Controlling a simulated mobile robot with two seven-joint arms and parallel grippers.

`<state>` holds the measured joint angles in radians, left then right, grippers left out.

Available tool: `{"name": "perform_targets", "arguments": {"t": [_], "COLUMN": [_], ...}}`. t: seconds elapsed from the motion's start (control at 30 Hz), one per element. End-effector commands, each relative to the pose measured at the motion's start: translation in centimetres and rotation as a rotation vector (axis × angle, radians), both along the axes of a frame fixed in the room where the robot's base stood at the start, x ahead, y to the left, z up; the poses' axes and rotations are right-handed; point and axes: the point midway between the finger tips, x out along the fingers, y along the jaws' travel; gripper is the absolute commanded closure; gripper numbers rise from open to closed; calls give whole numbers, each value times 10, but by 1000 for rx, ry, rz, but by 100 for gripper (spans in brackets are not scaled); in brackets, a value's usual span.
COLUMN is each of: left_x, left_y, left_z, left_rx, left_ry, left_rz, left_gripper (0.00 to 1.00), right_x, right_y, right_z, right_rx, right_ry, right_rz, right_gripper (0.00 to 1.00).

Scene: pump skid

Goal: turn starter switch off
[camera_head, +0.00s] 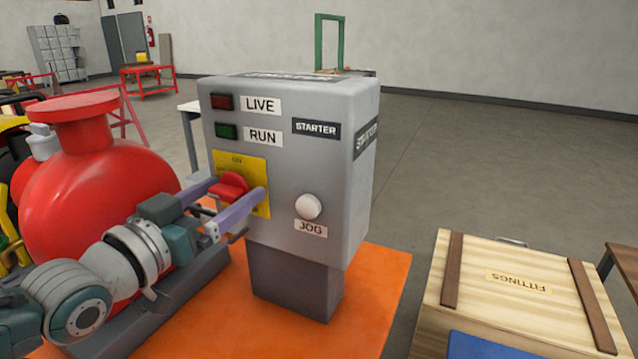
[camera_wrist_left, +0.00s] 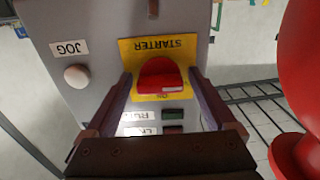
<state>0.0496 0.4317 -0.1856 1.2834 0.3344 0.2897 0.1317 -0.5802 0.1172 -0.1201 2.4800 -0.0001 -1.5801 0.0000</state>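The starter box (camera_head: 330,175) is a grey cabinet on a short post. Its red switch handle (camera_head: 232,184) sits on a yellow plate (camera_head: 252,170) marked ON at the top, on the front face. I cannot tell its exact turn position. My left gripper (camera_head: 239,189) is open at the plate, with one finger on each side of the red handle. In the left wrist view the red handle (camera_wrist_left: 158,75) shows between the two spread fingers (camera_wrist_left: 160,85), with gaps on both sides. The lower part of the plate is partly hidden by a finger. My right gripper is not in view.
A white JOG button (camera_head: 308,206) is right of the plate. LIVE (camera_head: 222,101) and RUN (camera_head: 226,131) lamps are above it. A large red pump (camera_head: 95,185) stands close to my left arm. A wooden FITTINGS crate (camera_head: 515,312) is at the right. Open floor lies behind.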

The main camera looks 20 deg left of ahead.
Motion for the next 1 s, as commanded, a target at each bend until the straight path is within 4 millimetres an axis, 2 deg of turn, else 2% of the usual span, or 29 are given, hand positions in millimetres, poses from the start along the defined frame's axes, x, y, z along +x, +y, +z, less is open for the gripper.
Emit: {"name": "perform_targets", "arguments": {"t": [0.37,0.47,0.8,1.0], "left_x": [-5,-17,-77,-96], "left_y": [0,1,6,7], "left_z": [0,0,0,0], "left_rx": [2,2,2,2], "left_ry": [1,3,2,0], "left_rz": [-1,0,-1,0], "left_gripper": [5,5,5,5], "right_x": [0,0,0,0], "right_y": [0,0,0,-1], "right_z": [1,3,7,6], "right_rx": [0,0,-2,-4], "right_ry": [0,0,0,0], "right_rz": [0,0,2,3], "right_gripper": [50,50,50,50]}}
